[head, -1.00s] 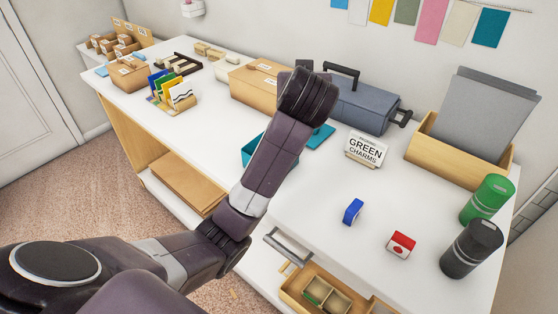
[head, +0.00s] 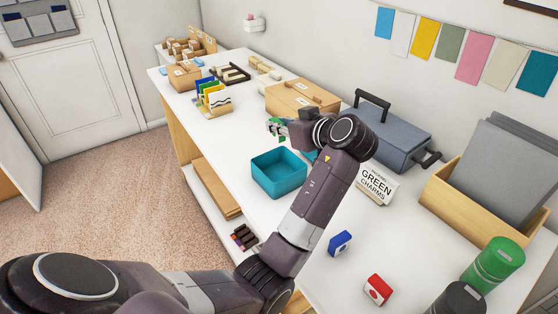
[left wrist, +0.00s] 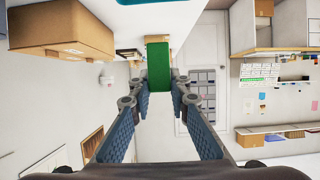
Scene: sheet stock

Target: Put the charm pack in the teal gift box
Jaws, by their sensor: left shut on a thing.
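A green charm pack (left wrist: 158,66) is between the fingers of my left gripper (left wrist: 159,88) in the left wrist view. In the head view my left gripper (head: 278,128) points left, above the table near the far side of the teal gift box (head: 278,187); only a bit of green shows at its fingers. The box stands open on the table, and the inside that shows is empty. A teal piece, perhaps its lid, is mostly hidden behind my left arm. A sign (head: 377,184) reads "GREEN CHARMS". My right gripper is not in view.
A cardboard box (head: 297,97) and a grey toolbox (head: 392,135) stand behind my wrist. Small blue (head: 340,243) and red (head: 378,289) packs lie at the front right. A colourful card holder (head: 213,101) stands to the left, with clear table between it and the gift box.

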